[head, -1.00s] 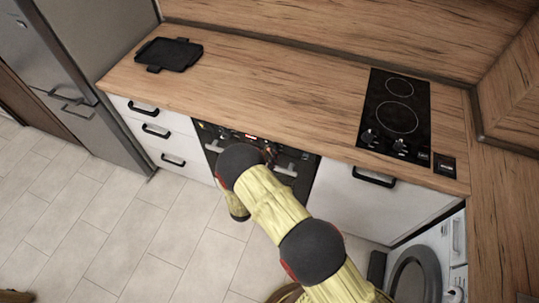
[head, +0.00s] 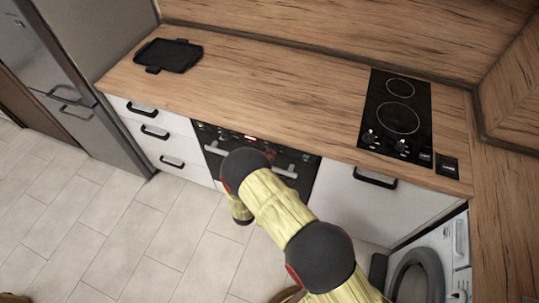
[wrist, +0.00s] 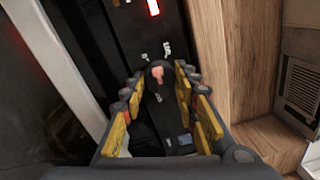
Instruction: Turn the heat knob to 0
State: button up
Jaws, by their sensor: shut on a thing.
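The oven's black control panel (head: 225,138) runs below the counter's front edge, with a small red display and several small knobs. In the wrist view, a dark round knob (wrist: 157,74) with a reddish face sits between the yellow-padded fingers of my gripper (wrist: 160,78). The fingers are shut on it, one on each side. Pale marks show on the panel around the knob. The knob's pointer and setting are too small to read. In the head view, my own arm hides the gripper and the gripped knob.
The oven's handle bar (head: 285,171) is just below the panel. The wooden counter (head: 280,95) is above, with a black tray (head: 168,54) at left and a hob (head: 396,110) with its own knobs at right. Open tiled floor (head: 110,225) lies in front.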

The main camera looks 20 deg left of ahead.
jog(key=shift+n+y, duration=0.3)
jog(key=shift+n, duration=2.1)
jog(key=shift+a, duration=0.1)
jog(key=o, duration=1.2)
jog(key=shift+c, duration=0.2)
jog(key=s, duration=1.2)
jog(key=shift+a+f, duration=0.3)
jog(key=shift+f, duration=0.1)
